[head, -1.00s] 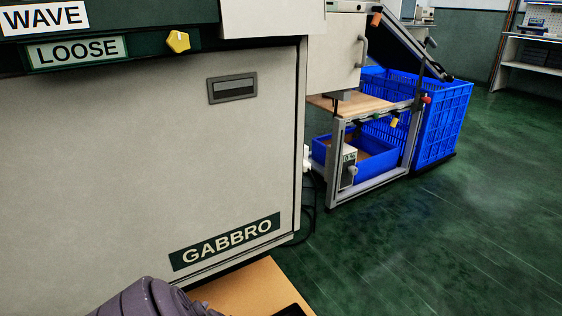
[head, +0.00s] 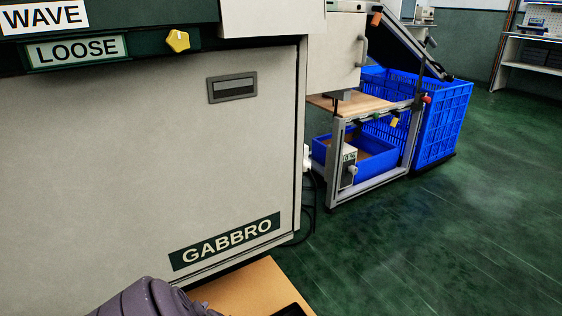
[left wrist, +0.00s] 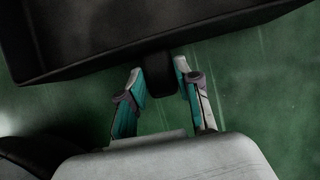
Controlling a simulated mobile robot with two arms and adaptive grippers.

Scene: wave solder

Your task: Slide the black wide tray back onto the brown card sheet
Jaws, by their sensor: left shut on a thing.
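The brown card sheet (head: 238,284) lies on the floor at the foot of the machine, at the bottom of the head view; only part of it shows. A dark corner of the black wide tray (head: 291,310) shows over the sheet's right part at the bottom edge. In the left wrist view the black tray (left wrist: 120,35) fills the top, tilted in the picture. My left gripper (left wrist: 161,82) is shut on a dark rounded part at the tray's near edge, with a finger on each side. Green floor shows under and around the gripper there. My right gripper is not in view.
The grey machine cabinet (head: 130,170) marked GABBRO stands right behind the card sheet. Black cables (head: 309,205) hang at its right corner. A metal-framed stand (head: 335,170) with a blue bin (head: 365,165) and a blue crate (head: 440,125) stand further back. Green floor at right is clear.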

